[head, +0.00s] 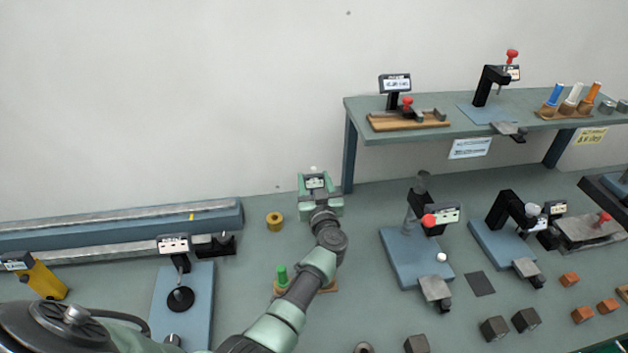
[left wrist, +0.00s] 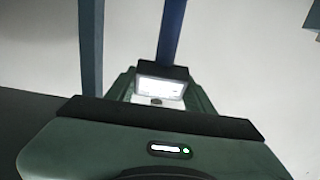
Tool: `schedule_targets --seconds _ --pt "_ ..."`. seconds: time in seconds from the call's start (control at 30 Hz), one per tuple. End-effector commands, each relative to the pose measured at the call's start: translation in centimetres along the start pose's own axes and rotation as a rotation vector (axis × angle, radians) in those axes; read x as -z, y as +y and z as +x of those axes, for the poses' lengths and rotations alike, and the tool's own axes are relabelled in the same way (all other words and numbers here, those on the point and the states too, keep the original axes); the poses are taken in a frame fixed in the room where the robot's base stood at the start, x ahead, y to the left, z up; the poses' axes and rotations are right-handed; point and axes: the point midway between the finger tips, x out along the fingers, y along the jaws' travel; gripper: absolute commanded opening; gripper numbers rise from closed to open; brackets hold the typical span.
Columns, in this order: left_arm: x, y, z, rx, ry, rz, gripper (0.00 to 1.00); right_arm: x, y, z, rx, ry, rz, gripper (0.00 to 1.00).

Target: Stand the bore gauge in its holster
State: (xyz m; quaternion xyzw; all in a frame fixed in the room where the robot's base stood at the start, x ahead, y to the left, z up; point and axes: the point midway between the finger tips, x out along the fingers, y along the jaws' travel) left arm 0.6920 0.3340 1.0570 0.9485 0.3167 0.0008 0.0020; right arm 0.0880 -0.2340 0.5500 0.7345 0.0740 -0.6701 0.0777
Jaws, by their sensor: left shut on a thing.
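My left gripper (head: 317,187) reaches away from me, near the wall end of the bench. It is shut on a small unit with a pale display, which I take to be the bore gauge (head: 315,182). In the left wrist view the gauge's pale display (left wrist: 160,88) sits between the green fingers. The fingers and palm hide the gauge's lower part, and I cannot tell whether it touches the bench. I cannot identify the holster for certain. A yellow holder (head: 46,282) with a display unit stands at far left. My right gripper is not in view.
A brass ring (head: 275,221) lies left of the gripper. A green peg (head: 282,275) on a wooden base stands beside my forearm, partly hidden. A raised shelf (head: 430,132) is to the right. Gauge stands on blue bases (head: 405,262) crowd the right; long rails (head: 120,225) lie left.

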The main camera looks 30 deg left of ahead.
Motion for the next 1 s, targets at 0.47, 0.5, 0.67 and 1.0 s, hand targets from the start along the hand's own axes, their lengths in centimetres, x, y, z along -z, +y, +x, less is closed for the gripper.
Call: schedule_targets --seconds 0.47,0.5,0.67,1.0 --pt "-1.1 0.0 0.0 0.0 0.003 0.0 0.0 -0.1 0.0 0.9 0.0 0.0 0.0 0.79" --pt "-1.2 0.0 0.0 0.0 0.002 0.0 0.0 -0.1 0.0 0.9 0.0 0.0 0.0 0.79" --pt "-1.6 0.0 0.0 0.0 0.002 -0.001 0.0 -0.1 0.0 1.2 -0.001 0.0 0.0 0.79" --pt "-2.5 0.0 0.0 0.0 0.003 -0.001 0.0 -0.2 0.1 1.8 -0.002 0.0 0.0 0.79"
